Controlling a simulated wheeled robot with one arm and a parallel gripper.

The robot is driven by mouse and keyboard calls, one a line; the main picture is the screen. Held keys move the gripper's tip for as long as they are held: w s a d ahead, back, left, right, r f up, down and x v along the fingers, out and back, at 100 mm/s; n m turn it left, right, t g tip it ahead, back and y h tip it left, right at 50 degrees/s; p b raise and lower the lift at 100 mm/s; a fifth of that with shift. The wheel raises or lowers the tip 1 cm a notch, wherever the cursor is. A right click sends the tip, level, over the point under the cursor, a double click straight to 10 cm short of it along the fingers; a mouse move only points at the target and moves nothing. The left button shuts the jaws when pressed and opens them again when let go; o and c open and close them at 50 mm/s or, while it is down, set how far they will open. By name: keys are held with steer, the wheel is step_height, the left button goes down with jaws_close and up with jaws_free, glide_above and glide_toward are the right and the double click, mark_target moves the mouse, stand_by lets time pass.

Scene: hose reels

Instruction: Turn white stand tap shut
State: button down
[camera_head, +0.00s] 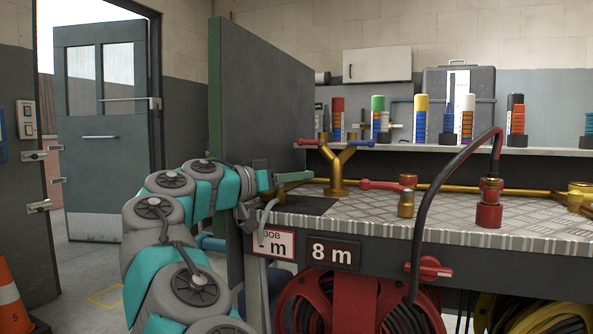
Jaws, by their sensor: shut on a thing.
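My arm reaches in from the lower left, and my gripper (247,208) is at the left front corner of the workbench. A pale stand (253,285) rises from below to my gripper, with a curved whitish pipe (266,222) beside it. My gripper is shut at the top of this stand, and its jaws and wrist hide the tap there. A green bar (293,177) sticks out to the right just beyond my gripper. I cannot tell what it belongs to, nor how far the tap is turned.
The metal-topped workbench (350,224) carries a forked brass fitting (337,170) with red and blue levers, a red-handled valve (405,195) and a black hose (430,205). A red hose reel (300,303) sits underneath. A tall green-grey panel (270,95) stands behind my gripper. Open floor lies left.

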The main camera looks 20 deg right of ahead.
stand_by(0.3)
steer(key=c, duration=0.8)
jaws_free()
steer(key=shift+c, duration=0.2)
steer(key=shift+r+p, duration=0.35)
steer(key=shift+r, duration=0.7)
steer(key=shift+s+r, duration=0.1)
steer(key=shift+r, duration=0.65)
steer(key=shift+s+a+b, duration=0.2)
steer(key=shift+s+b, duration=0.05)
steer(key=shift+s, duration=0.45)
steer(key=shift+s+a+b, duration=0.15)
steer(key=shift+s+b, duration=0.05)
steer(key=shift+s, duration=0.5)
steer(key=s+a+r, duration=0.1)
steer(key=s+a, duration=0.1)
steer(key=s, duration=1)
steer(key=shift+s+a+r+b, duration=0.2)
steer(key=shift+s+a+b, duration=0.15)
steer(key=shift+s+b, duration=0.05)
steer(key=shift+c, duration=0.2)
